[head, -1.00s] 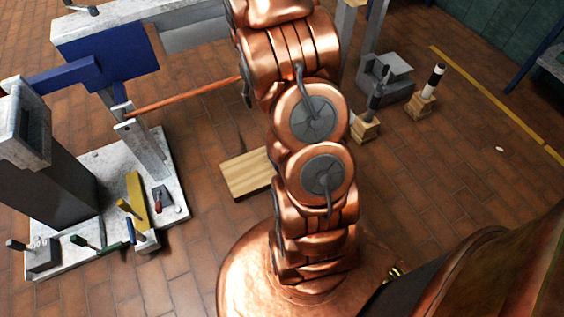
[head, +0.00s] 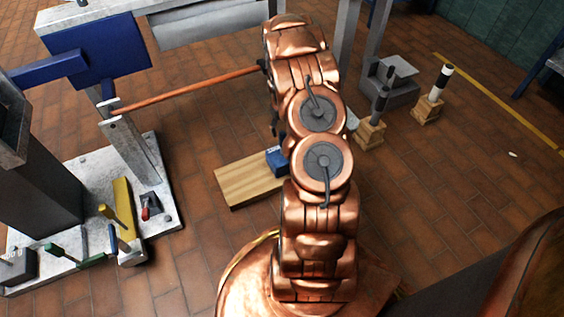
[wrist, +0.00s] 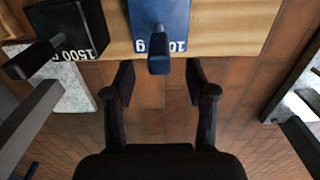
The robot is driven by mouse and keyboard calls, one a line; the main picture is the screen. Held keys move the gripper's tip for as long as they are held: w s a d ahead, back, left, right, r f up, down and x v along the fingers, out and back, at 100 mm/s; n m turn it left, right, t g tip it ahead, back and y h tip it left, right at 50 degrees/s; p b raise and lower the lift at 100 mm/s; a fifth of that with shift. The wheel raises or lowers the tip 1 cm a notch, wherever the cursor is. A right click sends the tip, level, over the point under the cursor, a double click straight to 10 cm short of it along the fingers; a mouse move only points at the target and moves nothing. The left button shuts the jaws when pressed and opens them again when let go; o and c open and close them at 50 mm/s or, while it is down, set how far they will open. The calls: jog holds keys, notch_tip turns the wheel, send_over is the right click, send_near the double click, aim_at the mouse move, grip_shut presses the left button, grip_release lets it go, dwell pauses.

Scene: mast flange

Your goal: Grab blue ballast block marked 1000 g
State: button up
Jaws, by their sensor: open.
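The blue ballast block (wrist: 176,18) sits on a light wooden board (wrist: 235,28) in the wrist view. Its white marking is partly hidden by its own dark upright handle (wrist: 159,52); "10" and a "g" show. My gripper (wrist: 162,82) is open and empty, its two fingers spread below the handle in the picture and apart from it. In the head view a blue block (head: 277,160) shows at the right end of the board (head: 240,184), partly behind my arm.
A black block (wrist: 68,35) marked 1500 g stands left of the blue block, its handle pointing lower left. An orange-brown rod (head: 185,87) runs from a post to near my arm. Several tools lie on a pale base plate (head: 165,215).

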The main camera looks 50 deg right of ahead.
jog(key=shift+s+f+b, duration=0.1)
jog(key=shift+f+b, duration=1.25)
jog(key=shift+f, duration=1.4)
grip_shut()
